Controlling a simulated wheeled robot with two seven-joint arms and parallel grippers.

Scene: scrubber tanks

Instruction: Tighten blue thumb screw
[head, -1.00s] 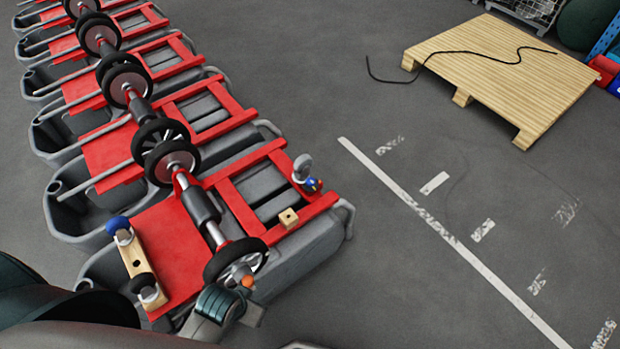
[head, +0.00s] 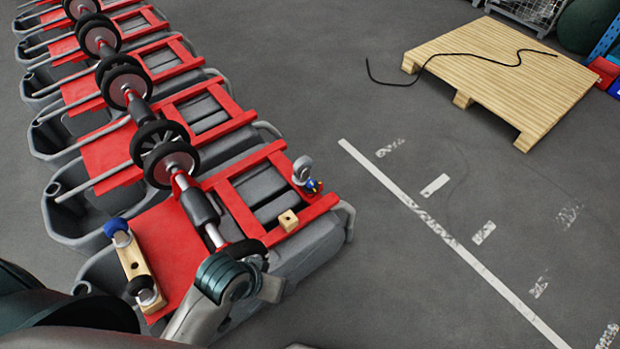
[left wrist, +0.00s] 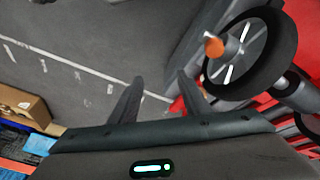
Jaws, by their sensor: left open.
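A blue knob (head: 115,227) stands at the upper end of a wooden block (head: 134,258) on the near red tank top in the head view. A black knob (head: 140,285) stands at the block's lower end. A small blue and yellow part (head: 313,186) sits beside a grey disc on the right red rail. My left wrist (head: 225,278) is right of the wooden block and hides most of the near black wheel. In the left wrist view my left gripper (left wrist: 157,92) is open and empty, with floor beyond it. No blue knob shows there. My right gripper is not in view.
In the left wrist view a black wheel (left wrist: 249,52) with an orange-tipped hub (left wrist: 214,47) is close right of the fingers. A small wooden cube (head: 288,220) sits on the red frame.

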